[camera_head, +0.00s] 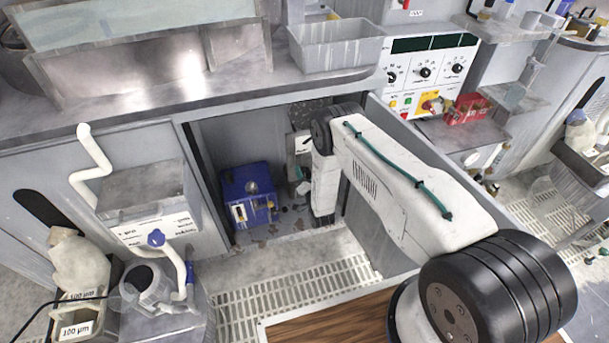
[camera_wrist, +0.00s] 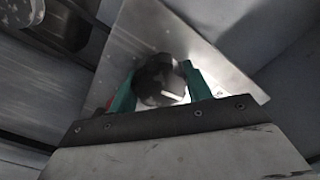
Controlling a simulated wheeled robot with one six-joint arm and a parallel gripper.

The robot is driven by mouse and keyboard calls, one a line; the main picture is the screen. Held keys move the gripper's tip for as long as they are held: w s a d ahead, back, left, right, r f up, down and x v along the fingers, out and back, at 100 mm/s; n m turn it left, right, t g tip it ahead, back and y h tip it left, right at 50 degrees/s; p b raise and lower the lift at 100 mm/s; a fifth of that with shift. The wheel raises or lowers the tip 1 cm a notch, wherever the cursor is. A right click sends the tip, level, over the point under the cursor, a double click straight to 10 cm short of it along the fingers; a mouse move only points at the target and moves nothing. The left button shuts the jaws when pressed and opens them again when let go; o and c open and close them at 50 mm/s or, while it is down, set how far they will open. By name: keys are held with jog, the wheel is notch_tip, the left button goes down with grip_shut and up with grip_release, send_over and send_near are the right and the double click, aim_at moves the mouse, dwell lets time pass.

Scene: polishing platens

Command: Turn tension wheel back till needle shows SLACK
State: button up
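A dark round knob, which looks like the tension wheel (camera_wrist: 158,78), sits in front of a triangular bare metal plate (camera_wrist: 205,58) in the wrist view. It has a pale mark low on its face. My gripper (camera_wrist: 160,72) has its two green fingers on either side of the wheel, with no clear gap seen, so it looks shut on it. In the head view my arm reaches into the bay under the bench, and the gripper and wheel are hidden there. I see no needle or SLACK marking that I can read.
A blue box (camera_head: 248,195) stands in the bay left of my arm. A grey tray (camera_head: 335,47) sits on the bench above. A control panel (camera_head: 428,72) with knobs is at the upper right. Grated floor (camera_head: 290,300) lies in front of the bay.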

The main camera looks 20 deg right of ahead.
jog(key=shift+n, duration=0.5)
jog(key=n, duration=0.2)
jog(key=shift+n, duration=2.3)
jog(key=o, duration=0.7)
jog(key=s, duration=0.8)
jog(key=shift+w, duration=0.1)
